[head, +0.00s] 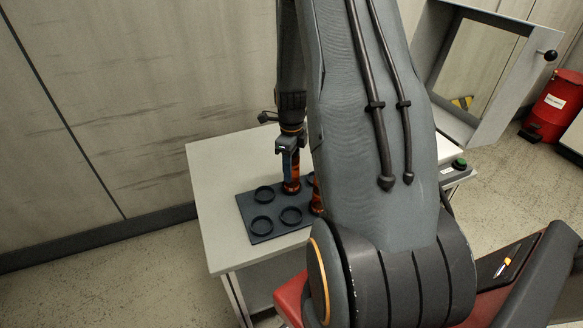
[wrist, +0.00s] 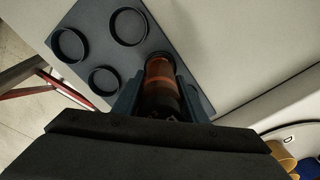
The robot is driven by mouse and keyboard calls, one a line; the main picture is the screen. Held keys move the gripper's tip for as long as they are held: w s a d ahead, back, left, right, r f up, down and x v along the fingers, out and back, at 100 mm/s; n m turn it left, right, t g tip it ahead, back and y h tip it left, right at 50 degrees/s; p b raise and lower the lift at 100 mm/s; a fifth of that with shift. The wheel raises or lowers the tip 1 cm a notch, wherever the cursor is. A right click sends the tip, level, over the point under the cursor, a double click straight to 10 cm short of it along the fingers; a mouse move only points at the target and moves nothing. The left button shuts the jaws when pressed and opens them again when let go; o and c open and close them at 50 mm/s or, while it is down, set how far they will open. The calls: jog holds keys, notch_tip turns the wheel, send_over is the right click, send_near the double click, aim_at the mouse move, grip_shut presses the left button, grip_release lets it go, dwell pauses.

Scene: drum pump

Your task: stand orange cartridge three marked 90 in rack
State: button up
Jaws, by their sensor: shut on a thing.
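My gripper (head: 289,150) is shut on an orange cartridge (head: 291,178), which is upright at the back of the dark rack (head: 262,238). In the wrist view the cartridge (wrist: 160,72) is between the two fingers (wrist: 158,95), its far end at the rack plate (wrist: 85,18). I cannot tell whether it is fully down in its ring. A second orange cartridge (head: 317,197) stands to the right, partly hidden by my arm. No marking 90 is readable. Empty rings (head: 262,224) show on the rack's left part.
The rack lies on a pale table (head: 215,185). A grey open frame (head: 465,70) with a black knob stands right of the table. A green button (head: 459,163) is at the table's right edge. A red bin (head: 556,103) stands on the floor at far right.

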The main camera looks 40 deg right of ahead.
jog(key=shift+f, duration=0.3)
jog(key=o, duration=1.2)
notch_tip(320, 180, up, 12)
jog(key=b, duration=0.3)
jog(key=shift+r, duration=0.1)
jog(key=shift+a+r+n, duration=0.15)
jog(key=shift+a+n, duration=0.2)
jog(key=shift+n, duration=0.05)
jog(key=shift+s+a+r+n+t, duration=0.2)
jog(key=shift+s+a+n, duration=1.75)
jog(key=shift+a+n, duration=2.4)
jog(key=shift+s+a+r+n+t, duration=0.2)
jog(key=shift+s+a+n, duration=1.75)
jog(key=shift+a+n, duration=2.4)
jog(key=shift+s+a+r+n+t, duration=0.15)
jog(key=shift+s+a+n, duration=2.25)
jog(key=shift+n, duration=3.5)
jog(key=shift+w+a, duration=0.4)
jog(key=shift+w, duration=0.1)
